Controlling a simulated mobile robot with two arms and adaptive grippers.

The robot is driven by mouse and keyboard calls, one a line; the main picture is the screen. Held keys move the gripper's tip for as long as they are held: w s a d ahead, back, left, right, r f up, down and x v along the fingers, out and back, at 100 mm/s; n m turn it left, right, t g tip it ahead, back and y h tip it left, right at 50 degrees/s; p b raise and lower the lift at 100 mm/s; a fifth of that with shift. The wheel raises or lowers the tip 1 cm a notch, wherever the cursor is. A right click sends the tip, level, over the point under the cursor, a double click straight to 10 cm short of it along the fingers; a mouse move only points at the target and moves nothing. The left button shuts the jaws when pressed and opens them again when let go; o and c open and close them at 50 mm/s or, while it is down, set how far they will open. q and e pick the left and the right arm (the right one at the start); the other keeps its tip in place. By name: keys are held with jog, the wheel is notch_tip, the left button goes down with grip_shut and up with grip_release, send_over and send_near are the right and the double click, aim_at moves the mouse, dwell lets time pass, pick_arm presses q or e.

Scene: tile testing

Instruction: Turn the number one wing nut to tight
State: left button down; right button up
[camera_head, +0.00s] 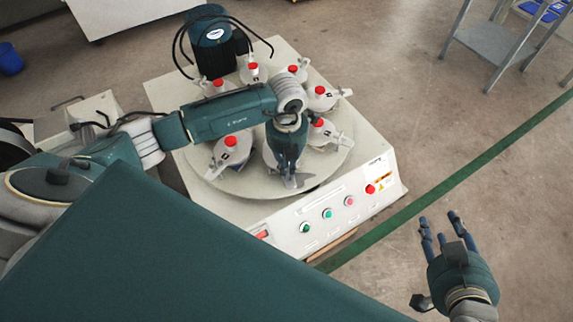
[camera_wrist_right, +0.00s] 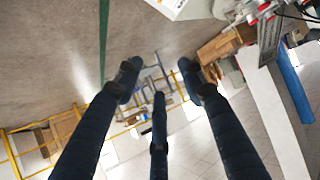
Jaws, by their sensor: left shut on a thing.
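My left gripper (camera_head: 288,170) points down over the front of the round turntable (camera_head: 245,188) on the machine. It is shut on a wing nut at the front station; a grey metal wing (camera_head: 297,182) shows below its fingers. The rest of that nut and its number are hidden by the gripper and arm. Several other stations with red-topped caps stand around the turntable, one to the left of the gripper (camera_head: 230,142) and one to the right (camera_head: 318,124). My right gripper (camera_head: 440,222) is open and empty over the floor at lower right; its spread fingers show in the right wrist view (camera_wrist_right: 158,80).
The machine's front panel has green and red buttons (camera_head: 327,213) and a red knob (camera_head: 370,189). A dark motor (camera_head: 212,45) with cables stands at its back. A grey metal stand (camera_head: 490,42) is at upper right. The floor around my right gripper is clear.

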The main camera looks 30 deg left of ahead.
pick_arm(q)
jog(key=m, duration=0.2)
jog(key=shift+w+m, duration=0.1)
jog(key=shift+m, duration=0.3)
jog(key=m, duration=0.2)
jog(key=shift+d+m, duration=0.1)
jog(key=shift+m, duration=0.3)
jog(key=shift+m+b, duration=0.35)
jog(key=shift+m, duration=0.85)
jog(key=shift+d+m, duration=0.15)
jog(key=shift+m, duration=1.15)
pick_arm(e)
jog(key=w+a+r+t, duration=0.1)
jog(key=w+r+t, duration=0.1)
jog(key=r, duration=0.3)
jog(key=shift+w+a+r+t+y, duration=0.25)
jog(key=shift+w+t+y, duration=0.15)
jog(key=shift+w, duration=0.25)
pick_arm(q)
jog(key=c, duration=1.8)
grip_release()
jog(key=shift+r, duration=0.1)
jog(key=shift+o, duration=0.2)
pick_arm(e)
jog(key=shift+s+f, duration=0.1)
jog(key=shift+f, duration=0.05)
